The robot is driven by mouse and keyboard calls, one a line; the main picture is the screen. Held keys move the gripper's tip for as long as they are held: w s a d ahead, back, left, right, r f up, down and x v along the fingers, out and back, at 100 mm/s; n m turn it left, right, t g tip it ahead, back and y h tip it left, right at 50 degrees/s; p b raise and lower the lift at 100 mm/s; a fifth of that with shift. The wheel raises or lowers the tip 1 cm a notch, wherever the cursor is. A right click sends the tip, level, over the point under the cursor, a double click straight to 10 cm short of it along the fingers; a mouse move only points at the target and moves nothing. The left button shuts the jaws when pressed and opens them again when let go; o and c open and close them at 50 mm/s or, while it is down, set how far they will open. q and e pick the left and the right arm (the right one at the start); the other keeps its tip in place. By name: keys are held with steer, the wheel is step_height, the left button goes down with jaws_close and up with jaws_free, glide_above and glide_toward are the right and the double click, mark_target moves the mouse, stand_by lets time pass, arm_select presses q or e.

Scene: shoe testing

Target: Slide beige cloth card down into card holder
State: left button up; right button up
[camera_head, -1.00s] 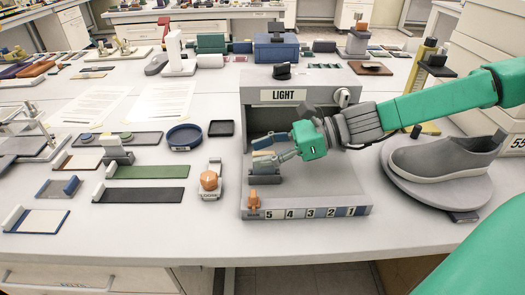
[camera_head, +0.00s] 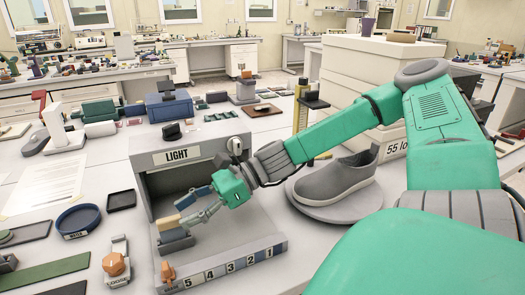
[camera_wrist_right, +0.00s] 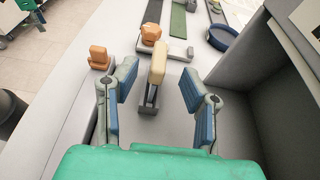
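The beige cloth card (camera_head: 167,223) stands upright in the small grey card holder (camera_head: 176,240) on the floor of the light box. In the right wrist view the card (camera_wrist_right: 158,62) rises from the slot of the holder (camera_wrist_right: 149,97); its lower end is inside. How deep it sits cannot be told. My right gripper (camera_head: 184,213) is beside the card, inside the box opening. In the wrist view its two blue-padded fingers (camera_wrist_right: 157,84) are spread wide, with a clear gap on each side of the card. My left gripper is not in view.
The light box (camera_head: 216,151) has a roof and side walls around the gripper, and a numbered front strip (camera_head: 238,263). An orange knob piece (camera_head: 168,271) stands at its front left corner. A grey shoe (camera_head: 338,178) rests on a round stand to the right.

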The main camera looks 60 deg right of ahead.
steer(key=shift+s+d, duration=0.3)
steer(key=shift+d, duration=0.25)
steer(key=shift+s+d, duration=0.3)
steer(key=shift+d, duration=0.25)
steer(key=shift+s+d+f, duration=0.2)
steer(key=shift+s+d, duration=0.3)
steer(key=shift+s, duration=0.05)
steer(key=s+d, duration=0.2)
steer(key=d, duration=0.1)
steer(key=s+d, duration=0.2)
steer(key=d, duration=0.2)
steer(key=s+d, duration=0.2)
steer(key=d, duration=0.2)
steer(key=shift+s+d+r, duration=0.15)
steer(key=shift+d+r, duration=0.05)
steer(key=shift+d, duration=0.05)
steer(key=shift+r, duration=0.1)
